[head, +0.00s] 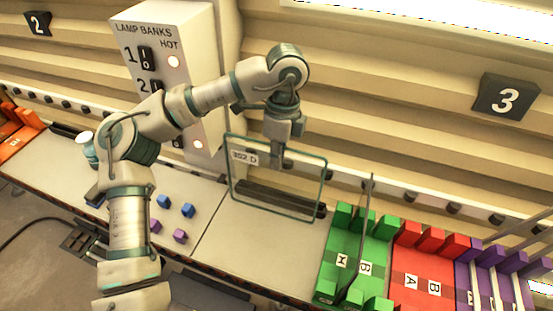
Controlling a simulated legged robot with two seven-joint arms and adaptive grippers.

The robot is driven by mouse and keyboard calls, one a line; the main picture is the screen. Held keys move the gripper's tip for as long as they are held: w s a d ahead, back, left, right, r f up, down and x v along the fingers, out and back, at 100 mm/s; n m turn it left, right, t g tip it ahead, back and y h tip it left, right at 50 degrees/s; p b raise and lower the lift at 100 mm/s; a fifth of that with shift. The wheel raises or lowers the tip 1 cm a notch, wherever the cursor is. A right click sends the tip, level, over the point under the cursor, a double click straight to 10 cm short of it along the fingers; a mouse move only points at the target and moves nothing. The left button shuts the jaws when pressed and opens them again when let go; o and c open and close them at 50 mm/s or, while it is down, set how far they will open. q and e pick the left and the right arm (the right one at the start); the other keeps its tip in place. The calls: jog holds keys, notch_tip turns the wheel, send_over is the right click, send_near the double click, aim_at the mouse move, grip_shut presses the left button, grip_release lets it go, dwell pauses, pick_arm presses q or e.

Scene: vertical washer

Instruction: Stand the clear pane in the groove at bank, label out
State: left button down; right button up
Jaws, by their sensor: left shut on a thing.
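The clear pane (295,185) has a teal rim and a white label (244,157) reading "352 D" at its upper left, facing me. My left gripper (278,156) reaches down from above and is shut on the pane's upper edge. The pane is roughly upright and slightly tilted in the picture. A long dark grooved bar (262,196) shows through the pane on the pale counter. The pane's lower edge appears below the bar in the picture; I cannot tell whether it touches the bar or the counter. My right gripper is not in view.
A green rack (341,250) with a thin upright pane stands to the right, then a red rack (415,275) and a purple one (484,280). Small blue (188,211) and purple (180,236) blocks lie on the counter (225,245). A lamp-bank panel (180,65) stands behind.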

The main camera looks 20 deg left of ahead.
pick_arm(q)
jog(key=shift+w+f+p, duration=0.45)
jog(key=shift+w+p, duration=0.15)
jog(key=shift+w, duration=0.75)
jog(key=shift+w+f+p, duration=0.45)
jog(key=shift+w+p, duration=0.15)
jog(key=shift+w, duration=0.75)
jog(key=shift+w+f+p, duration=0.45)
jog(key=shift+w+p, duration=0.15)
jog(key=shift+w, duration=0.75)
jog(key=shift+s, duration=0.1)
jog(key=shift+s+f+b, duration=0.15)
jog(key=shift+f+b, duration=1.3)
jog(key=shift+f, duration=0.05)
jog(key=c, duration=1.2)
grip_release()
jog(key=shift+s+d, duration=0.1)
jog(key=shift+c, duration=0.2)
notch_tip(320, 180, up, 12)
jog(key=w, duration=0.1)
jog(key=shift+w+d, duration=0.3)
